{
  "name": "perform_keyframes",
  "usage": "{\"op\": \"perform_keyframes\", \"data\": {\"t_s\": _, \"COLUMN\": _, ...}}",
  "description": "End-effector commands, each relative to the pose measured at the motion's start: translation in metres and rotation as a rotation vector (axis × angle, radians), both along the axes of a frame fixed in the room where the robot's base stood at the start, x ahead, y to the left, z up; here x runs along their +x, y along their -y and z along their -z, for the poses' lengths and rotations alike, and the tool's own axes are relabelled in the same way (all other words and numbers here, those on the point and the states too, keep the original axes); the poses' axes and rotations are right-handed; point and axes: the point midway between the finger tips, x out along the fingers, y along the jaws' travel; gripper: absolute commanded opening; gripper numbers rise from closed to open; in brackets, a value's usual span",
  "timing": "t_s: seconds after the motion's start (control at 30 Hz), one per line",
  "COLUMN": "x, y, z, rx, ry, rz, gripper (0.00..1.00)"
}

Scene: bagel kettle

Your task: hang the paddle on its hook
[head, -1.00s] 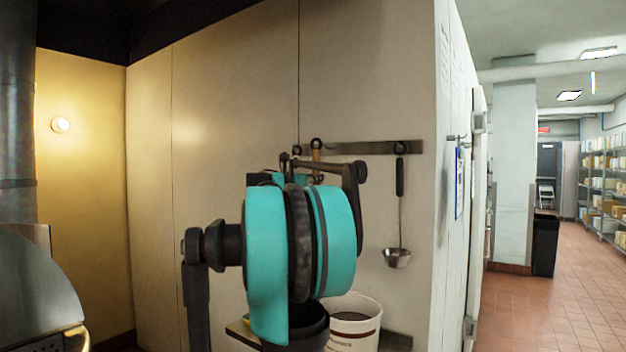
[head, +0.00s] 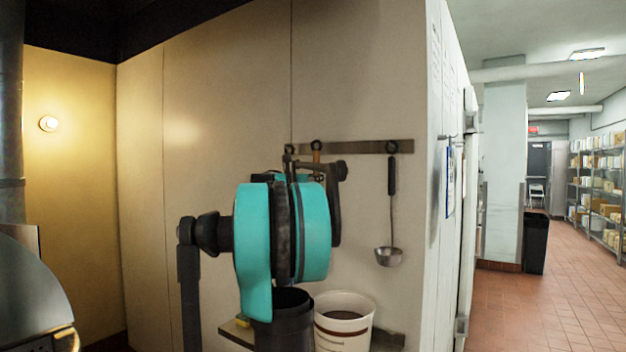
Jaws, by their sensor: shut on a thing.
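My own teal and black arm fills the middle of the head view and hides what lies behind it. My gripper and its fingertips cannot be made out there. A short piece of a wooden, orange-brown handle (head: 317,156) shows just above the arm, upright, under a dark hook or ring (head: 316,146) at the wall rail (head: 356,147). It may be the paddle's handle; its lower part is hidden. I cannot tell whether it hangs on the hook or is only in front of it.
A ladle (head: 390,218) hangs from the rail to the right. Below stand a black bin (head: 292,310) and a white bucket (head: 345,326) on a low shelf (head: 240,334). A curved metal kettle (head: 35,290) is at lower left. An open tiled aisle (head: 545,300) lies right.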

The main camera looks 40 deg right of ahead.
Motion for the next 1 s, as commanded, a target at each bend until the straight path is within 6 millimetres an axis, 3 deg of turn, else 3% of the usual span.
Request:
{"op": "perform_keyframes", "data": {"t_s": 0.5, "x": 0.009, "y": 0.022, "z": 0.007, "rx": 0.0, "ry": 0.0, "rz": 0.001, "gripper": 0.0}}
{"op": "perform_keyframes", "data": {"t_s": 1.0, "x": 0.01, "y": 0.024, "z": 0.009, "rx": 0.0, "ry": 0.0, "rz": 0.0, "gripper": 0.0}}
